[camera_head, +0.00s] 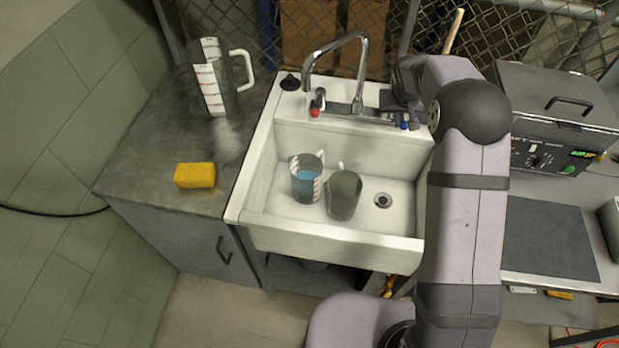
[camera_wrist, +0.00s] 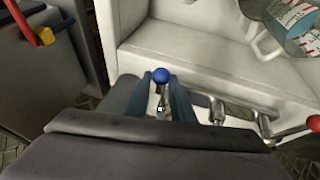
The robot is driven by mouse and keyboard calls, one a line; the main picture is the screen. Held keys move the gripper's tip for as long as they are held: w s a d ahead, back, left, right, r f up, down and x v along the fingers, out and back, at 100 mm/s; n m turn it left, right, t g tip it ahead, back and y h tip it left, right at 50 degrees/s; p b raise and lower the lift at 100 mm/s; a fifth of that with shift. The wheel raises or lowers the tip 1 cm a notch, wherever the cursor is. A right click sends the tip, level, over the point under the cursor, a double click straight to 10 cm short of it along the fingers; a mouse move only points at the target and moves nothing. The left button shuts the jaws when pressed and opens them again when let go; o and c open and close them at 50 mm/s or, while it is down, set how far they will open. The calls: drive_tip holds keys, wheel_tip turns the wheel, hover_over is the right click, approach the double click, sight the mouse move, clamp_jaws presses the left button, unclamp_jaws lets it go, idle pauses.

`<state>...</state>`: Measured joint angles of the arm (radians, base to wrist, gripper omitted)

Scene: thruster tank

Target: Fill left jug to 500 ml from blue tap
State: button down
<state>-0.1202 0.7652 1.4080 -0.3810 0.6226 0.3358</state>
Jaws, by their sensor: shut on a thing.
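The left jug (camera_head: 306,180) stands upright in the sink with blue liquid in it; its red-marked scale is too small to read. It also shows at the upper right of the wrist view (camera_wrist: 306,28). A second, darker jug (camera_head: 343,197) stands close at its right. The blue tap (camera_head: 404,126) is at the right end of the faucet; its blue knob (camera_wrist: 160,75) shows between my fingers in the wrist view. My gripper (camera_head: 402,108) is shut on this tap's lever. The curved spout (camera_head: 338,42) ends above the sink's left part. I can make out no stream.
The red tap (camera_head: 315,112) is left on the faucet. A third marked jug (camera_head: 209,88) and a yellow sponge (camera_head: 195,175) are on the left counter (camera_head: 140,150). The sink's drain (camera_head: 383,200) is clear. A grey lidded machine (camera_head: 555,110) stands right of my arm.

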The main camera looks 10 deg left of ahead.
drive_tip(key=shift+r, duration=0.1)
idle(0.5)
drive_tip(key=shift+a+b, duration=0.35)
drive_tip(key=shift+a, duration=0.85)
drive_tip(key=shift+w+d, duration=0.1)
drive_tip(key=shift+d, duration=1.15)
